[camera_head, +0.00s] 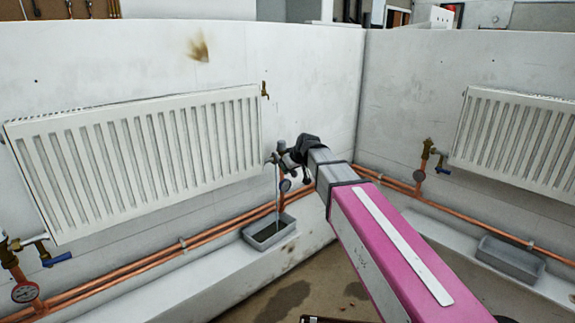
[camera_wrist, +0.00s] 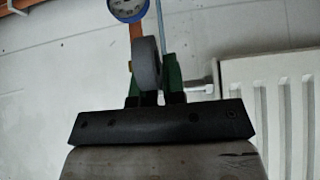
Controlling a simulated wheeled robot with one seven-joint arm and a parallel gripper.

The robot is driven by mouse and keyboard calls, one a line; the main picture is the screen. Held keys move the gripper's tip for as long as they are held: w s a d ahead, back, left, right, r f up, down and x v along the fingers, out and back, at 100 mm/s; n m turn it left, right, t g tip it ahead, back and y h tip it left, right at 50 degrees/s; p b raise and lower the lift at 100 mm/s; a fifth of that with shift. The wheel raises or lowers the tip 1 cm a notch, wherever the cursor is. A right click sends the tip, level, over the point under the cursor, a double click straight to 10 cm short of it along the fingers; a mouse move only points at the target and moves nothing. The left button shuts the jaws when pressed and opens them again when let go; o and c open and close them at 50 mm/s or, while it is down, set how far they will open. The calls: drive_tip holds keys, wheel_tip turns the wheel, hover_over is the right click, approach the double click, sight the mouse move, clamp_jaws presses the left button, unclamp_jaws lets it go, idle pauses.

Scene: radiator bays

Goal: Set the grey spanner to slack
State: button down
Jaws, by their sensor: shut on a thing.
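My gripper (camera_head: 290,160) is at the valve by the lower right corner of the left radiator, and my arm hides part of it. In the wrist view its green fingers (camera_wrist: 153,72) are shut on a rounded grey piece, which I take as the grey spanner (camera_wrist: 147,62). The spanner's full length and angle cannot be told. In the head view the spanner cannot be told apart from the dark gripper. A thin stream of water (camera_head: 276,190) falls from the valve into a grey tray (camera_head: 251,240). It also shows beside the fingers in the wrist view (camera_wrist: 160,25).
A blue-rimmed gauge (camera_wrist: 127,8) is close to the fingers. The left radiator (camera_head: 150,150) is beside my gripper. Copper pipes (camera_head: 140,268) run low along the wall. Another radiator (camera_head: 515,140) and tray (camera_head: 510,258) are at the right, past the wall corner.

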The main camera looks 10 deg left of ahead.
drive_tip(key=shift+w+a+f+t+y, duration=0.15)
drive_tip(key=shift+f+t+y, duration=0.6)
drive_tip(key=shift+f, duration=0.2)
drive_tip(key=shift+y, duration=0.25)
drive_tip(key=c, duration=1.2)
unclamp_jaws()
drive_tip(key=v, duration=1)
drive_tip(key=shift+s+r, duration=0.2)
drive_tip(key=shift+r, duration=0.05)
drive_tip(key=shift+d, duration=0.2)
